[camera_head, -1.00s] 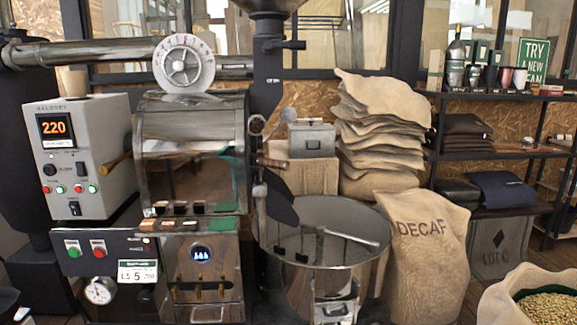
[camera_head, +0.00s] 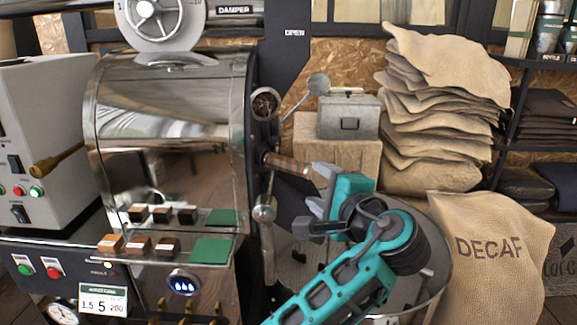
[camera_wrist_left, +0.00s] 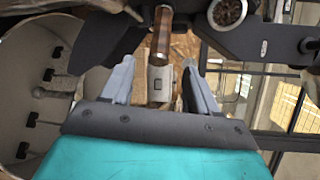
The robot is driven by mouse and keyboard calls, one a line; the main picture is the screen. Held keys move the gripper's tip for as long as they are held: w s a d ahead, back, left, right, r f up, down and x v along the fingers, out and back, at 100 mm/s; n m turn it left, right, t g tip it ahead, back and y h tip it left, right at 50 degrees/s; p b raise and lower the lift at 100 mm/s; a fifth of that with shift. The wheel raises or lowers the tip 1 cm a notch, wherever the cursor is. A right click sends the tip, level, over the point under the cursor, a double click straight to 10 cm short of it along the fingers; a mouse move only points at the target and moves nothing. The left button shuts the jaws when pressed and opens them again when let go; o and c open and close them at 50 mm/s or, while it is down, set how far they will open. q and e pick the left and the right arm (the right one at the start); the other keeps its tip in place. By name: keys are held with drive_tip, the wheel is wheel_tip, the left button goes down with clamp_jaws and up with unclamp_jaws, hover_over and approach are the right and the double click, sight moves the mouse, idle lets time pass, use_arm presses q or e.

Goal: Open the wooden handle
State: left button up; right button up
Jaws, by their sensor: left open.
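The wooden handle (camera_head: 287,162) is a short brown grip on the right side of the shiny roaster drum, pointing right. It also shows at the top of the left wrist view (camera_wrist_left: 161,35). My left gripper (camera_head: 318,188) is teal and grey and sits just right of the handle's free end. It is open and empty. In the left wrist view, my gripper's fingers (camera_wrist_left: 157,70) stand apart, with the handle ahead of them, roughly in line with the gap. I cannot tell if they touch it. My right gripper is not in view.
The steel cooling pan (camera_head: 437,270) lies below and behind my arm. A grey metal box (camera_head: 347,118) stands on a wooden block behind the handle. A DECAF sack (camera_head: 490,245) and stacked sacks (camera_head: 440,110) are at right. Another wooden grip (camera_head: 57,160) is at the drum's left.

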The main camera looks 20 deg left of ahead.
sight(298, 170)
use_arm(q)
drive_tip(key=x, duration=1.2)
drive_tip(key=shift+w+a, duration=0.2)
drive_tip(key=shift+a, duration=0.05)
drive_tip(key=shift+c, duration=0.2)
clamp_jaws()
